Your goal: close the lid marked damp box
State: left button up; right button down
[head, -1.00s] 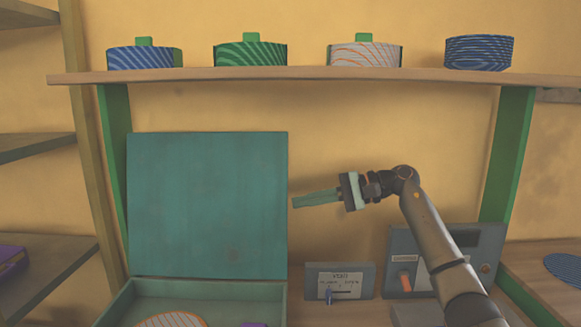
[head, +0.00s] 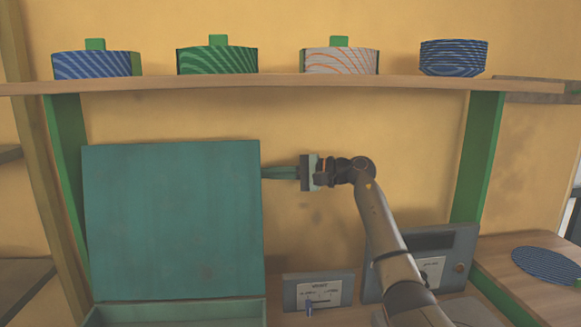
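A teal box (head: 175,313) stands at the bottom left of the head view, mostly cut off by the lower edge. Its teal lid (head: 172,220) is open and stands about upright. I see no readable marking on the lid or box. My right gripper (head: 266,173) is at the lid's right edge, near its top, with the fingers pointing left. The fingers look shut together with nothing between them. Their tips meet the lid's edge in the picture; I cannot tell whether they touch it or lie behind it. My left gripper is not in view.
A small labelled panel with a blue lever (head: 309,307) stands right of the box, beside a larger grey panel (head: 440,248). A blue striped disc (head: 548,265) lies on the right surface.

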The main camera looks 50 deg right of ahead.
jog(key=shift+s+a+r, duration=0.25)
jog(key=shift+s+a, duration=0.4)
jog(key=shift+s, duration=0.05)
jog(key=shift+s+a+r, duration=0.25)
jog(key=shift+s+a, duration=0.35)
jog(key=shift+s, duration=0.1)
